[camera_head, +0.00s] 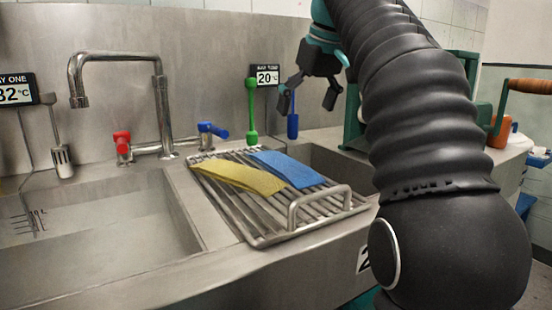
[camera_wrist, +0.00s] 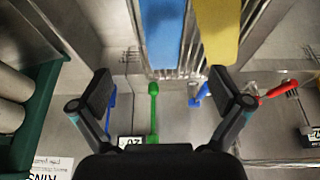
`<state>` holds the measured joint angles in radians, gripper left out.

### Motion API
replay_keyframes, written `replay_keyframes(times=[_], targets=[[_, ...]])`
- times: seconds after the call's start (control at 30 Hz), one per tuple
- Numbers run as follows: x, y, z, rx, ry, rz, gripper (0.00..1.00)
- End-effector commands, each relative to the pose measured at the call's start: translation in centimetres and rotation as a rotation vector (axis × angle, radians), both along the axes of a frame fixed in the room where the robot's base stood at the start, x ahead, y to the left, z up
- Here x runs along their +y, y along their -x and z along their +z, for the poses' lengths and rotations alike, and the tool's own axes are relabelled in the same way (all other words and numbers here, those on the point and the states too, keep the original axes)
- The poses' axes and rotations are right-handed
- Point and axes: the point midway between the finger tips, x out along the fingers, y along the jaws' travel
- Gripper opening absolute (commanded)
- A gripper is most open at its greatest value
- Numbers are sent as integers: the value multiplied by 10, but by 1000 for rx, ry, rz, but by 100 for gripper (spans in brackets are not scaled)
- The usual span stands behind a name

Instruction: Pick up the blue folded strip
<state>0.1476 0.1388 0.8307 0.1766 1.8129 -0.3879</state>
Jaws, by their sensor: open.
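The blue folded strip (camera_head: 287,169) lies flat on a metal slatted rack (camera_head: 308,217), to the right of a yellow strip (camera_head: 238,176). In the wrist view the blue strip (camera_wrist: 164,30) is at the top middle, left of the yellow strip (camera_wrist: 220,32). Part of each runs out of that frame. My gripper (camera_head: 309,99) is above and behind the rack, near the back wall. In the wrist view my gripper (camera_wrist: 165,95) has its fingers wide apart with nothing between them. It is clear of the strip.
A water-filled sink basin (camera_head: 95,235) is left of the rack, under a metal tap (camera_head: 160,105). A green upright tool (camera_head: 251,108) and a blue one (camera_head: 293,122) stand behind the rack. A green-framed machine (camera_head: 352,118) is at right. The rack has a raised handle (camera_head: 320,192) in front.

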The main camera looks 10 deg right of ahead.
Motion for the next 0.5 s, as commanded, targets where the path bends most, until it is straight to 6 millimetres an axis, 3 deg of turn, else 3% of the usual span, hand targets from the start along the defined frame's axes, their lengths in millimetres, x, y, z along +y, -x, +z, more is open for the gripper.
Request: replay_keyframes(times=[0.17,0.5], targets=[[1,-3,-7,1,0,1,100],[9,-22,-56,4,0,3,100]])
